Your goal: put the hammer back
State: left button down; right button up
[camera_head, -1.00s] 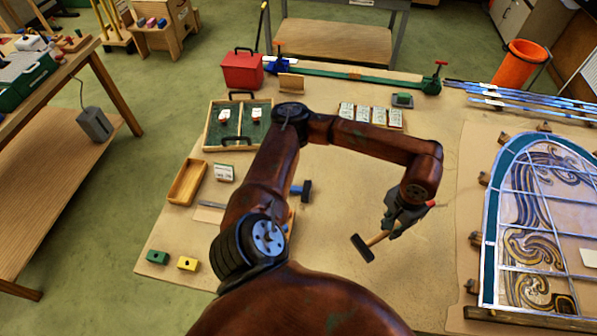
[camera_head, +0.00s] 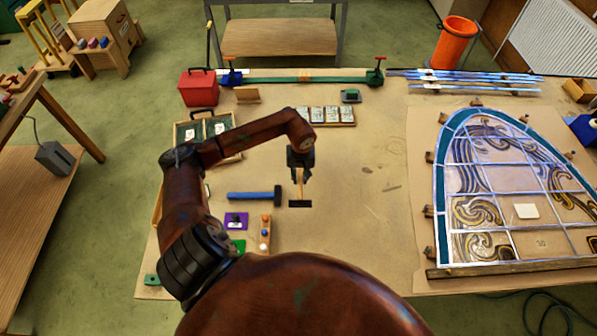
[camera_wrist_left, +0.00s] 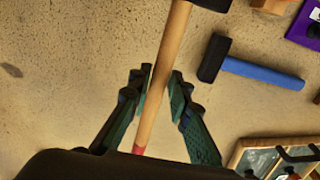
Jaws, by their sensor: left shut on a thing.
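My left gripper (camera_head: 300,170) is shut on the wooden handle of a hammer (camera_head: 299,190) with a black head and a red handle end. In the head view the hammer's head points toward the near side of the table. In the left wrist view the fingers (camera_wrist_left: 156,90) are on both sides of the hammer's handle (camera_wrist_left: 166,62), with the red end close to the palm and the head cut off at the top. I cannot tell how high it is above the table. A second hammer (camera_head: 252,196) with a blue handle lies just left of it. My right gripper is not in view.
A tray (camera_head: 237,156) is partly behind my arm. The leaded panel (camera_head: 500,190) lies on the right. The worktable (camera_head: 365,215) is clear between hammer and panel.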

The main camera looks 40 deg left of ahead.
pick_arm(q)
jog(key=shift+a+f, duration=0.25)
jog(key=shift+f+b, duration=0.45)
jog(key=shift+f, duration=0.45)
notch_tip(320, 180, down, 5)
jog(key=b, duration=0.2)
jog(key=shift+r+b, duration=0.1)
jog(key=shift+b, duration=0.3)
jog(key=shift+f+b, duration=0.35)
jog(key=shift+b, duration=0.05)
jog(key=c, duration=1.7)
grip_release()
jog(key=r, duration=1.2)
jog(key=shift+s+d, duration=0.2)
